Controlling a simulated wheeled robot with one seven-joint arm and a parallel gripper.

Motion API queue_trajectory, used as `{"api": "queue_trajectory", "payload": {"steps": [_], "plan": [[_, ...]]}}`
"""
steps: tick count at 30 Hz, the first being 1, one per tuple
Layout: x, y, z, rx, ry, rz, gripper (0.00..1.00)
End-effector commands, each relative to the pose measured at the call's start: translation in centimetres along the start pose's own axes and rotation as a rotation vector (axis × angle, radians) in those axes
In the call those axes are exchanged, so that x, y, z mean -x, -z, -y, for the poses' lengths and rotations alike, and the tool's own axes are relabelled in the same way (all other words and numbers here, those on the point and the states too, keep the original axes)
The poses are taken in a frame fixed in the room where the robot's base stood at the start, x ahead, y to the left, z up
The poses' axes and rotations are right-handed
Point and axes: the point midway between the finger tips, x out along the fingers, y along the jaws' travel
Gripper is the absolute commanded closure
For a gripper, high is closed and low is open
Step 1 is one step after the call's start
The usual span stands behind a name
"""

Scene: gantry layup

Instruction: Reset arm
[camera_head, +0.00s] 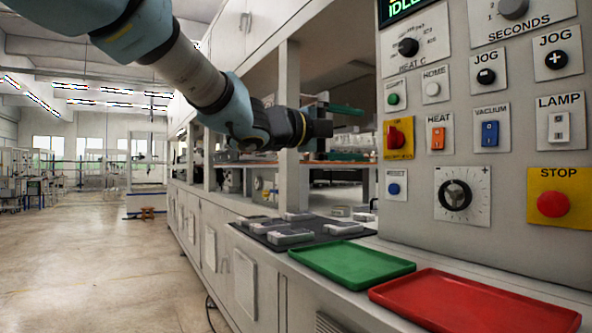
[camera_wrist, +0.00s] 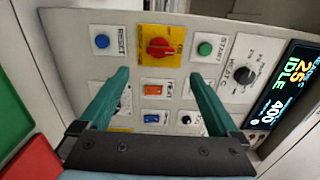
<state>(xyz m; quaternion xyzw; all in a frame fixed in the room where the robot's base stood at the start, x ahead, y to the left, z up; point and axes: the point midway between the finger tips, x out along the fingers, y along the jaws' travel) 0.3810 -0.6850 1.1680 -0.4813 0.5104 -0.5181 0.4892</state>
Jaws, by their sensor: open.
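My arm reaches in from the top left in the head view, and my gripper is at its end in front of the control panel (camera_head: 460,228). In the wrist view my gripper (camera_wrist: 156,82) is open, with two green fingers spread apart and nothing between them. Past the fingers are the panel's red rotary switch on a yellow plate (camera_wrist: 160,47), an orange HEAT switch (camera_wrist: 153,90) and a blue switch (camera_wrist: 151,117). In the head view the fingers are small and partly hidden by the wrist.
A green tray (camera_head: 352,263) and a red tray (camera_head: 475,303) lie on the counter below the panel. A dark mat (camera_head: 262,238) with several grey parts lies left of them. White posts (camera_head: 289,180) and shelves stand behind my arm. The floor at left is open.

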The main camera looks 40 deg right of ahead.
Motion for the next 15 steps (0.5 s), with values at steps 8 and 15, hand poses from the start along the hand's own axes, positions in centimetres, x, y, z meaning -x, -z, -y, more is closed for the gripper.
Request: {"api": "queue_trajectory", "payload": {"steps": [8, 15], "plan": [[0.4, -1.0, -0.5, 0.024, -0.007, 0.03, 0.03], [6.1, -10.9, -6.4, 0.296, -0.058, 0.361, 0.03]]}}
